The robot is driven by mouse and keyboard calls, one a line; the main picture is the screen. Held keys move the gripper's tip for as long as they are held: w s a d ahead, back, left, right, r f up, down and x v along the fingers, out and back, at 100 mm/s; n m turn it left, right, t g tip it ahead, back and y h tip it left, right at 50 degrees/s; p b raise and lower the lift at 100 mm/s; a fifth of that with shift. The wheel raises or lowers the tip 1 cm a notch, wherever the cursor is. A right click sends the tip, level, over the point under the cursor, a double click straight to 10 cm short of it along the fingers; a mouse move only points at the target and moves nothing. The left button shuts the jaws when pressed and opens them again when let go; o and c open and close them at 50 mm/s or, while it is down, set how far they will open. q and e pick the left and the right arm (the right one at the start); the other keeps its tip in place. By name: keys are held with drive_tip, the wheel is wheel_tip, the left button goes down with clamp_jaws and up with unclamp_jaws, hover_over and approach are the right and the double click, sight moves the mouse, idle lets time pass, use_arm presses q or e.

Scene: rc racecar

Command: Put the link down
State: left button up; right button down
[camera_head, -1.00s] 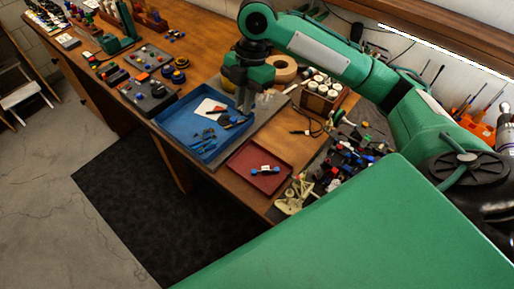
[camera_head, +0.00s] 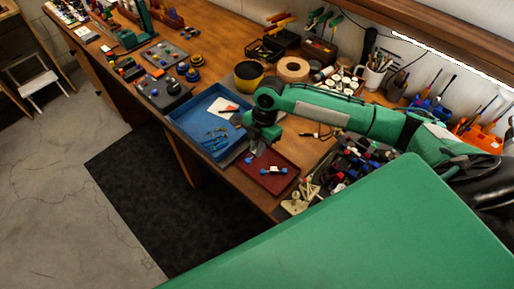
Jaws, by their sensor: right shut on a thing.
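My right gripper (camera_head: 255,151) is over the left back edge of the dark red tray (camera_head: 281,186), pointing down. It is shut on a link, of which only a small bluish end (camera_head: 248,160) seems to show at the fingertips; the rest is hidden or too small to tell. Another link with blue ends and a pale middle (camera_head: 273,170) lies in the red tray, just right of the gripper. I cannot tell whether the held link touches the tray. My left gripper is not in view.
A blue tray (camera_head: 186,124) with blue tools and a white card stands left of the red tray. Cluttered small parts (camera_head: 352,162) and pale pieces (camera_head: 298,199) lie to the right. A yellow and black cup (camera_head: 248,76) and a tape roll (camera_head: 292,69) stand behind.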

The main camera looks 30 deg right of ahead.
drive_tip(key=shift+x, duration=0.85)
drive_tip(key=shift+d+f, duration=0.1)
drive_tip(key=shift+d, duration=0.1)
drive_tip(key=c, duration=1.7)
unclamp_jaws()
drive_tip(key=b+v, duration=0.3)
drive_tip(key=v, duration=0.9)
